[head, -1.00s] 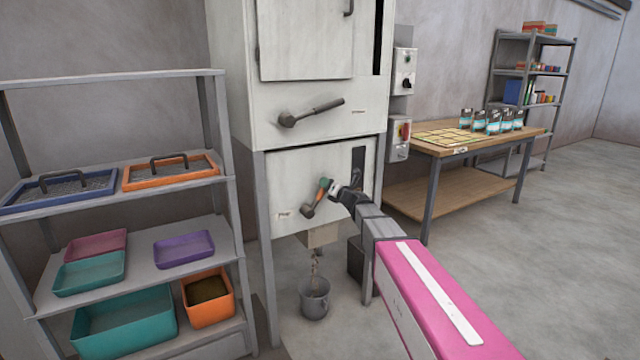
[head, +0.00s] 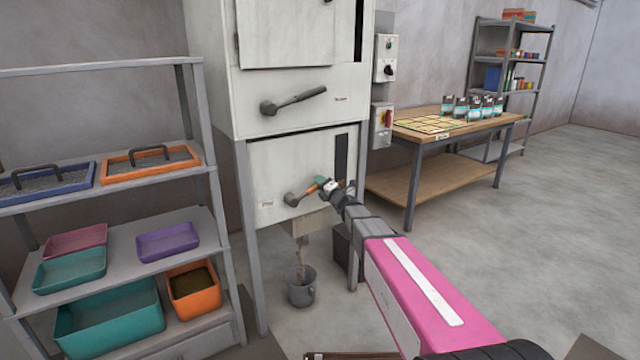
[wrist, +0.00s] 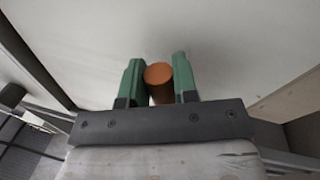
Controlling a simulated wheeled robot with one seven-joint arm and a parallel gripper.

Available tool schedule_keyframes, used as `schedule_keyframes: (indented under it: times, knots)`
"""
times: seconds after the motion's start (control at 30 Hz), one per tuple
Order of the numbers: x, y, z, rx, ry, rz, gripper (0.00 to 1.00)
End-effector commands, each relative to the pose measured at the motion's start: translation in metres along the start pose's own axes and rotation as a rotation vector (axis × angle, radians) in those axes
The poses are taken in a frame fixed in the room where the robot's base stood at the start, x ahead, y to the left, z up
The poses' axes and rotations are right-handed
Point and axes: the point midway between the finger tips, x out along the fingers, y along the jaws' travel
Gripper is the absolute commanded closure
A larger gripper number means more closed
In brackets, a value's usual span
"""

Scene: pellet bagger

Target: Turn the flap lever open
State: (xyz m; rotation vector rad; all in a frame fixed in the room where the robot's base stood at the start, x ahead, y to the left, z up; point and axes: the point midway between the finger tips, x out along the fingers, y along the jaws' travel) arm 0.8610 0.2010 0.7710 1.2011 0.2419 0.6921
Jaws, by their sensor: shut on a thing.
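The lower lever on the pale machine has a grey hub (head: 292,199) and an orange grip (head: 308,189). It slants up to the right from its hub, on the lower panel. My gripper (head: 322,184) is shut on the orange grip near its outer end. In the wrist view the round orange end of the grip (wrist: 159,74) sits between the green fingers. A thin stream (head: 300,258) runs from the spout (head: 300,226) below the panel into a grey bucket (head: 301,288) on the floor.
A second, dark lever (head: 293,101) sits higher on the machine. A shelf rack with trays (head: 165,240) stands close on the left. Switch boxes (head: 382,125) and a wooden table (head: 440,140) are to the right.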

Motion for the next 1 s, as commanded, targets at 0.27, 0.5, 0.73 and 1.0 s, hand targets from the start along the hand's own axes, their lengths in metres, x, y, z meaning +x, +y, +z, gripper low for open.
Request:
schedule_keyframes:
  times: [0.27, 0.5, 0.73, 1.0]
  knots:
    - [-0.001, -0.001, 0.0, 0.004, -0.001, -0.001, 1.0]
    - [-0.001, -0.001, 0.0, 0.003, -0.001, -0.001, 0.48]
    - [-0.001, -0.001, 0.0, 0.003, -0.001, -0.001, 0.48]
    - [-0.018, 0.0, -0.001, 0.003, -0.001, -0.001, 0.48]
